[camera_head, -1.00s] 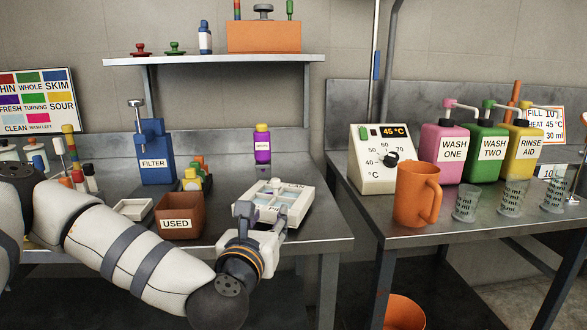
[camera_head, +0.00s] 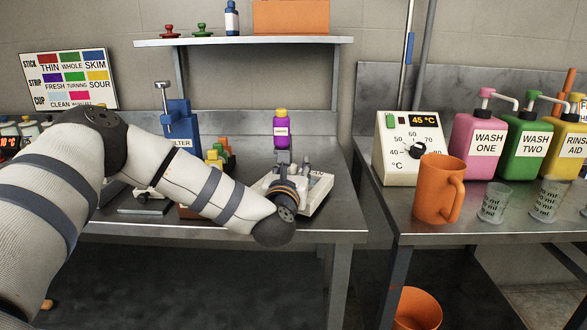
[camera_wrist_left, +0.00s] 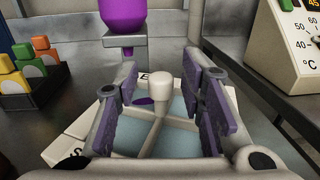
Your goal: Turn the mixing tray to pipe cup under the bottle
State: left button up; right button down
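The white mixing tray (camera_head: 318,190) sits on the left bench, mostly behind my left gripper in the head view. In the left wrist view, white ribs (camera_wrist_left: 150,143) divide its pale blue compartments, and a white knob (camera_wrist_left: 162,95) stands at its middle. A purple bottle (camera_head: 281,128) with a yellow cap is behind the tray; its lower part (camera_wrist_left: 123,14) hangs over the tray's far left side, with a purple patch below. My left gripper (camera_head: 287,164) is open, its purple-padded fingers (camera_wrist_left: 160,82) either side of the knob with gaps. Rim labels are partly hidden. My right gripper is out of view.
Colored blocks in a black rack (camera_wrist_left: 35,70) stand left of the tray. A blue filter stand (camera_head: 182,122) is farther left. On the right bench are a temperature box (camera_head: 408,148), an orange jug (camera_head: 438,190) and wash bottles. A gap separates the benches.

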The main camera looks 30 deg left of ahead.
pick_arm(q)
jog(key=shift+w, duration=0.1)
jog(key=shift+c, duration=0.2)
grip_shut()
